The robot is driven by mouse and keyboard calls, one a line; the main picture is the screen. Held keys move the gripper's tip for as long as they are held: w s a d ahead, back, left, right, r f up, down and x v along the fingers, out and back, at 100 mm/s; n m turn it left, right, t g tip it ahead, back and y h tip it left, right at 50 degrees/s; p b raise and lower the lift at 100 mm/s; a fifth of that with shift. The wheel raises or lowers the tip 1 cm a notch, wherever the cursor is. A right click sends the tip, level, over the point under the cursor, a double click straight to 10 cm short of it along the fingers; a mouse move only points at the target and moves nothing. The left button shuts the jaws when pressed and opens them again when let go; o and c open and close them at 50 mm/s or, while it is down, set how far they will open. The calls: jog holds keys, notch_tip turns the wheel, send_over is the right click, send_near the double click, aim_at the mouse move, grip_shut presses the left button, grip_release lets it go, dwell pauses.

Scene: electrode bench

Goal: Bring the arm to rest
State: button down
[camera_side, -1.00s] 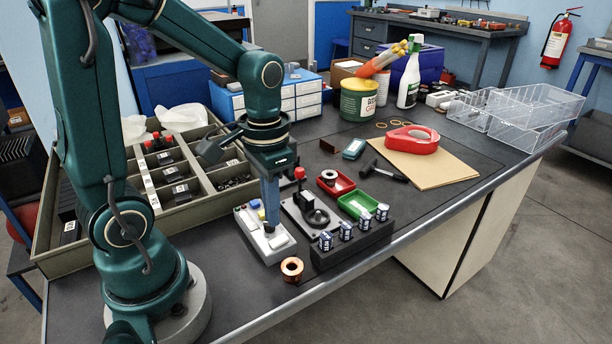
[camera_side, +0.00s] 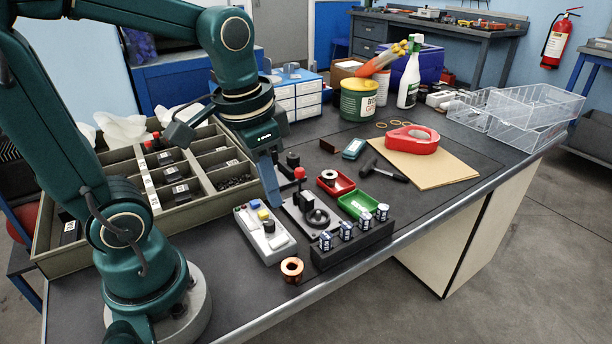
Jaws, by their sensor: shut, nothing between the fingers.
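My gripper (camera_side: 273,201) points down at the end of my green arm and is shut with nothing in it. Its fingertips are above the bench, between a grey control box (camera_side: 264,236) with coloured buttons and a small press-like device (camera_side: 312,215) with a red knob. Whether the tips touch anything cannot be told from this angle. My arm leans over the grey divided tray.
The grey divided tray (camera_side: 187,207) lies left. A black block (camera_side: 350,249) with several small cylinders and a copper ring (camera_side: 291,269) sit near the front edge. A red bin (camera_side: 335,182) and green bin (camera_side: 358,204) stand behind. Dark bench is clear front left.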

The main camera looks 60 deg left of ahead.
jog(key=s+d+t, duration=0.1)
jog(key=s+d+r+t, duration=0.1)
jog(key=s+t, duration=0.1)
jog(key=shift+s+d+r+n, duration=0.2)
jog(key=shift+s+d+n, duration=0.1)
jog(key=shift+d+n, duration=0.1)
dwell(0.8)
